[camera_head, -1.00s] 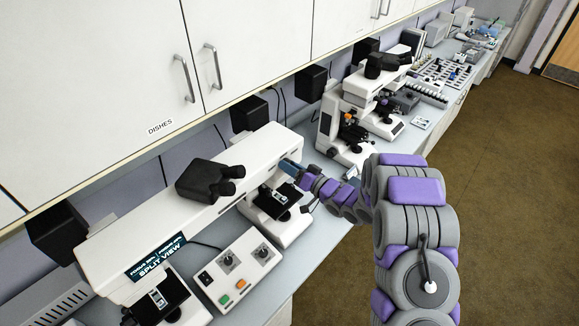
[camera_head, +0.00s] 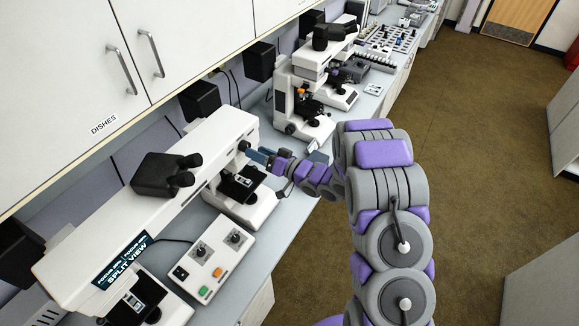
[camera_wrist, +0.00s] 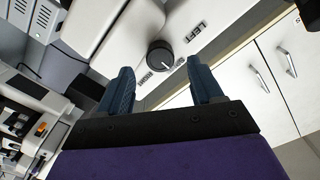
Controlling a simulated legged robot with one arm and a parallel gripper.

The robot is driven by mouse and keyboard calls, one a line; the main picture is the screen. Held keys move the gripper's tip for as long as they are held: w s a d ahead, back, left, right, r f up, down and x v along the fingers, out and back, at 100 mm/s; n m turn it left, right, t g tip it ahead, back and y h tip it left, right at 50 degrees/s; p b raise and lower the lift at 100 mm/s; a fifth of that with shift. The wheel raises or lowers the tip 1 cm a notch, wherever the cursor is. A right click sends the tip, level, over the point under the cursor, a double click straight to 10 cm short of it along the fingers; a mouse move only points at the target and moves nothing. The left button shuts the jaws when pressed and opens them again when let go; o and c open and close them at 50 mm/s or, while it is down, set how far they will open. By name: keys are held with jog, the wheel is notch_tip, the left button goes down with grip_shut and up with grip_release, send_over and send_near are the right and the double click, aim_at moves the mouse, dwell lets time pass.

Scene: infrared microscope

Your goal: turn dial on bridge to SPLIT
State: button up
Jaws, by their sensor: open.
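The bridge (camera_head: 150,215) is a long white beam joining two microscopes; its display reads SPLIT VIEW. A light mark shows on the dial's rim. In the head view the dial is a dark knob (camera_head: 244,146). My gripper (camera_wrist: 163,78) is open, with its blue fingers spread and the dial ahead between them. Contact with the dial is not visible.
A control box (camera_head: 214,255) with knobs and coloured buttons sits beside the bridge. Cabinets (camera_wrist: 268,70) hang above the bench.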

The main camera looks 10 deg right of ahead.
jog(key=v, duration=1.3)
jog(key=shift+d+b, duration=0.3)
jog(key=shift+b, duration=0.15)
jog(key=shift+f, duration=0.1)
